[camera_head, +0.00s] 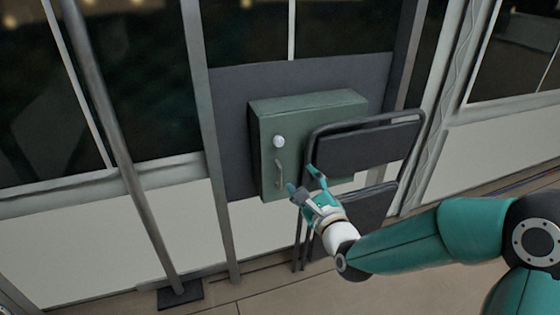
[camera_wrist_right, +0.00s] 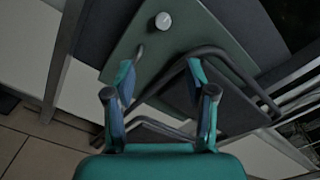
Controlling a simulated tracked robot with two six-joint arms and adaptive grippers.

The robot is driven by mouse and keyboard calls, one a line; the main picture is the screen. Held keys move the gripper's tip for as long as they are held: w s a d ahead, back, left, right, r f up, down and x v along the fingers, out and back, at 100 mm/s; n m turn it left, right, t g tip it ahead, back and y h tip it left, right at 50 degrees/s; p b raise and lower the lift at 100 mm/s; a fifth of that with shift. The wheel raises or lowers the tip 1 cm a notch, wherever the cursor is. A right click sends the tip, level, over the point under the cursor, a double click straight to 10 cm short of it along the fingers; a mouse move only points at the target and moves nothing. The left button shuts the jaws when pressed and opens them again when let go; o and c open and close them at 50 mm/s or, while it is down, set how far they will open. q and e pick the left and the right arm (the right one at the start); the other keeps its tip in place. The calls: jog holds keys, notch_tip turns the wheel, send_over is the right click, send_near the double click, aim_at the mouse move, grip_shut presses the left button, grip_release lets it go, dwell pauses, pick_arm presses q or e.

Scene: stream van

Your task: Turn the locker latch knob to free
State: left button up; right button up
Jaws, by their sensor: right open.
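The green locker (camera_head: 264,150) is fixed to a dark panel on the wall. Its white round latch knob (camera_head: 278,141) sits on the front face, above a curved grey handle (camera_head: 279,174). The knob also shows in the right wrist view (camera_wrist_right: 163,20), near the top and beyond the fingers. My right gripper (camera_head: 305,179) is open and empty, below and to the right of the knob and apart from it. In the wrist view its two fingers (camera_wrist_right: 160,85) stand wide apart. My left gripper is not in view. Which way the knob is turned cannot be told.
A folding chair with a black frame (camera_head: 368,145) stands right in front of the locker's right side, close to my right gripper. A grey pole (camera_head: 135,185) rises from a dark foot at the left. The floor (camera_head: 265,295) in front is clear.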

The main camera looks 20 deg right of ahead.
send_near(279, 144)
jog(key=w, duration=0.9)
jog(key=shift+w, duration=0.3)
jog(key=shift+c, duration=0.3)
jog(key=shift+f, duration=0.1)
grip_shut()
